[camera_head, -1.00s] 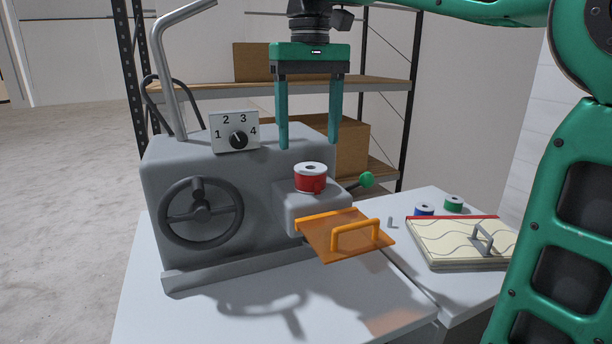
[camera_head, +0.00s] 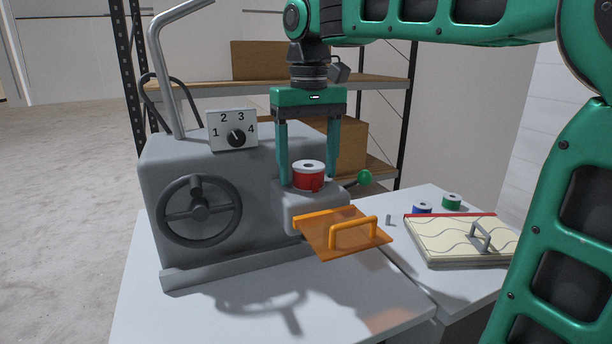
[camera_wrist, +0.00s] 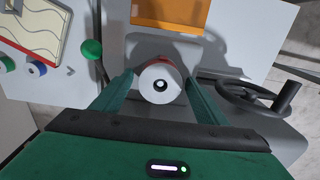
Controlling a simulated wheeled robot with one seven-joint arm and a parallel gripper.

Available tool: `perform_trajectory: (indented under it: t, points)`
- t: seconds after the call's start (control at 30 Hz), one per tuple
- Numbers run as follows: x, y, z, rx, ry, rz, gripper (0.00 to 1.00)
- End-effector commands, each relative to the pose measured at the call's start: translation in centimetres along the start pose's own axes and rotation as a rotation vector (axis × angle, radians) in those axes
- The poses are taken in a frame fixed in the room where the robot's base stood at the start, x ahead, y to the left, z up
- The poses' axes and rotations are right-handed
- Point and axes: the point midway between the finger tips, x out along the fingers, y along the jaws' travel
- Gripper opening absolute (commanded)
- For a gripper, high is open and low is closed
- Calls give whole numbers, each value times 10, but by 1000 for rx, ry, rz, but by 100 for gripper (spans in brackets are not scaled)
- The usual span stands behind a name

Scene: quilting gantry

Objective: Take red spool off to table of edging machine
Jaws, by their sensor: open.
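The red spool (camera_head: 308,177) sits upright on the ledge of the grey edging machine (camera_head: 255,180). It has a pale top with a dark centre hole. In the wrist view the spool (camera_wrist: 160,84) shows from above, between my fingers. My gripper (camera_head: 308,183) points down with its two fingers open, one on each side of the spool. Gaps show between fingers and spool in the head view. The white table (camera_head: 200,318) under the machine has bare surface in front.
An orange guard with a handle (camera_head: 343,240) juts out in front of the ledge. A green-knobbed lever (camera_head: 364,177) stands right of the spool. Blue (camera_head: 422,208) and green (camera_head: 452,201) spools and a quilted panel (camera_head: 455,243) lie on the right table. A handwheel (camera_head: 201,211) is at left.

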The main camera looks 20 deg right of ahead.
Motion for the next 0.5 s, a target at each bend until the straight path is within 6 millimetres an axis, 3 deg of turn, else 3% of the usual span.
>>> perform_trajectory:
  t: [0.17, 0.37, 0.5]
  points:
    - [0, 0, 0, 0, 0, 0, 67]
    - [0, 0, 0, 0, 0, 0, 22]
    - [-1, 0, 0, 0, 1, 0, 22]
